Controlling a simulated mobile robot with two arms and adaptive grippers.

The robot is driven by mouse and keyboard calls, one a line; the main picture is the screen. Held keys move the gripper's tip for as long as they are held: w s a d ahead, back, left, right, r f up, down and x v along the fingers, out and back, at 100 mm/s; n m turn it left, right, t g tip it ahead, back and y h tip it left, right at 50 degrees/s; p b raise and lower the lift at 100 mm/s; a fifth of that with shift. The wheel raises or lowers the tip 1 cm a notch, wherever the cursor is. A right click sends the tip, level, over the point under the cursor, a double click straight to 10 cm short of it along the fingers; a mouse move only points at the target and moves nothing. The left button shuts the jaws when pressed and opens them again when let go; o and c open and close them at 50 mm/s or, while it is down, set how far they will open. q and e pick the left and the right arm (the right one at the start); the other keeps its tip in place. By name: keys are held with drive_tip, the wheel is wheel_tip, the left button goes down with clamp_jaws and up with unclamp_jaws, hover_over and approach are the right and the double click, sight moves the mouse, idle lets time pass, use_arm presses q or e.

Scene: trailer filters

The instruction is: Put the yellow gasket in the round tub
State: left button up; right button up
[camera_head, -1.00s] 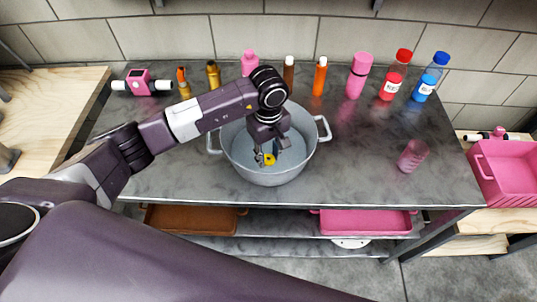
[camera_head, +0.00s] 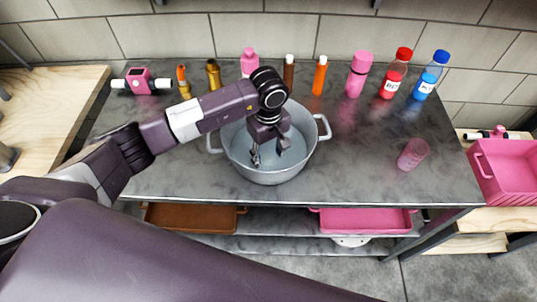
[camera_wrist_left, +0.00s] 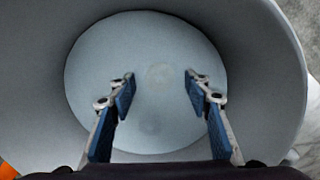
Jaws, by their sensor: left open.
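The round tub (camera_head: 268,178) is a grey metal pot with two side handles, standing on the dark counter. My left gripper (camera_head: 268,156) points down inside the tub's opening, with its fingers spread. In the left wrist view my left gripper (camera_wrist_left: 159,82) is open, with blue pads apart and nothing between them. Below it is the pale inside of the round tub (camera_wrist_left: 150,35). I see no yellow gasket in either current view, and I cannot tell where it lies. My right gripper is not in view.
Several bottles, such as the pink bottle (camera_head: 359,73) and blue bottle (camera_head: 430,77), line the back of the counter (camera_head: 350,180). A pink cup (camera_head: 412,154) stands at the right. A pink crate (camera_head: 503,170) is beyond the right edge. The counter's front is mostly clear.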

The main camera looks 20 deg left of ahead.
sight(268, 159)
use_arm(q)
wheel_tip(268, 159, up, 12)
drive_tip(key=b, duration=0.3)
idle(0.5)
